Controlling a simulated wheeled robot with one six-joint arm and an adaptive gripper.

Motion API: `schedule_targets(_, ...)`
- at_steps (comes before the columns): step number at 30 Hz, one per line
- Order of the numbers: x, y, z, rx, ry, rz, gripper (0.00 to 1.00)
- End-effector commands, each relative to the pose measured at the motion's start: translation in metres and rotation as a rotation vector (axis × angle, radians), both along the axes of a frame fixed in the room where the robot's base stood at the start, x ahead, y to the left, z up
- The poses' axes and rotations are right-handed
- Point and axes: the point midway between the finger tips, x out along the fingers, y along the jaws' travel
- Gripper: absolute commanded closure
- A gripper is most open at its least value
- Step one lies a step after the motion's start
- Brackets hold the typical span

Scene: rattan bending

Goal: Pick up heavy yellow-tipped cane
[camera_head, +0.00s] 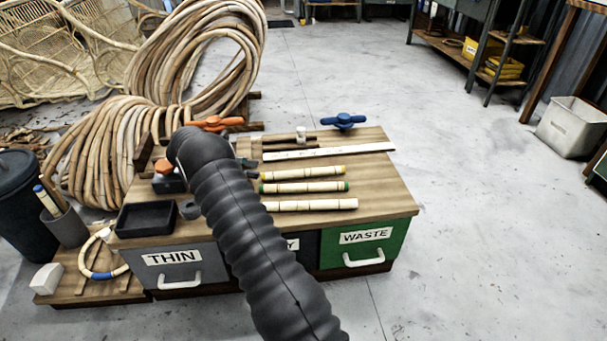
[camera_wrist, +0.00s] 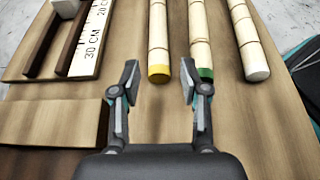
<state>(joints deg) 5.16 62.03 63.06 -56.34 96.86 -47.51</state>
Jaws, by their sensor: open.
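The yellow-tipped cane (camera_head: 302,172) lies on the wooden bench top, the farthest of three pale canes in the head view. In the wrist view the yellow-tipped cane (camera_wrist: 158,40) points toward my gripper, its yellow end between and just beyond the fingertips. My gripper (camera_wrist: 159,85) is open and empty, fingers apart. The green-tipped cane (camera_wrist: 200,40) lies to the right, its green end close beyond the right fingertip. A plain cane (camera_wrist: 247,38) lies farther right. In the head view my arm hides the gripper and part of the bench.
A white ruler (camera_wrist: 92,40) lies left of the canes in the wrist view. The bench (camera_head: 385,190) also holds a blue clamp (camera_head: 343,121), an orange clamp (camera_head: 213,123) and a black tray (camera_head: 146,219). THIN (camera_head: 172,262) and WASTE (camera_head: 364,243) drawers face front. Coiled cane stands behind left.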

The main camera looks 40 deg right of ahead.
Motion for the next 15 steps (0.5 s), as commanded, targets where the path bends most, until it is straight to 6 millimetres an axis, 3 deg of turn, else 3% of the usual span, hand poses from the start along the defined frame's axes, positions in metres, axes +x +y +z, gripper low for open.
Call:
schedule_targets(6, -0.018, -0.03, -0.014, 0.0, 0.001, -0.002, 0.55)
schedule_targets(15, -0.026, -0.043, -0.02, 0.001, -0.001, -0.001, 0.55)
